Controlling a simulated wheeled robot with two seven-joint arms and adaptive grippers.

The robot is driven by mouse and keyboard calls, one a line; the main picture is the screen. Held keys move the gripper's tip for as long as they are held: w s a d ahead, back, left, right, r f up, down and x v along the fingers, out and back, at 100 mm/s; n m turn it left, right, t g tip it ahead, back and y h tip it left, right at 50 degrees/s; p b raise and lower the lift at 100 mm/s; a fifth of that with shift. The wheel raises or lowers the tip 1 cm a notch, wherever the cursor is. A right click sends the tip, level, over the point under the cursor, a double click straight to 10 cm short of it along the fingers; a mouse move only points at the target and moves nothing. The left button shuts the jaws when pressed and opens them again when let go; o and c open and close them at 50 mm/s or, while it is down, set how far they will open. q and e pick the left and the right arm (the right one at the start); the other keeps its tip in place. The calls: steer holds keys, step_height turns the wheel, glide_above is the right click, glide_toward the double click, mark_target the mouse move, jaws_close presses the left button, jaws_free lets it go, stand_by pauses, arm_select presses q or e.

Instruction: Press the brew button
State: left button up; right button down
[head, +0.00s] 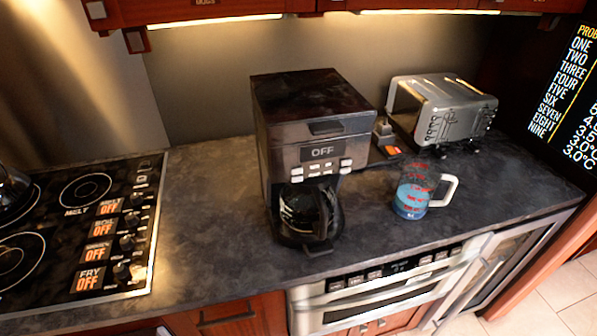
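The coffee maker (297,113) stands upright on the dark counter, in the middle of the head view. Its display (322,152) reads OFF. Several small light buttons (321,172) sit beside and below the display. Their labels are too small to read, so I cannot tell which is the brew button. A glass carafe (306,214) with a dark handle sits in the front of the machine, below the buttons. Neither of my grippers is in view.
A measuring cup (412,192) with blue liquid stands right of the coffee maker. A silver toaster (445,108) is behind it. A cooktop (85,222) with knobs reading OFF lies left. Cabinets (200,9) hang above. The counter (207,205) between cooktop and coffee maker is clear.

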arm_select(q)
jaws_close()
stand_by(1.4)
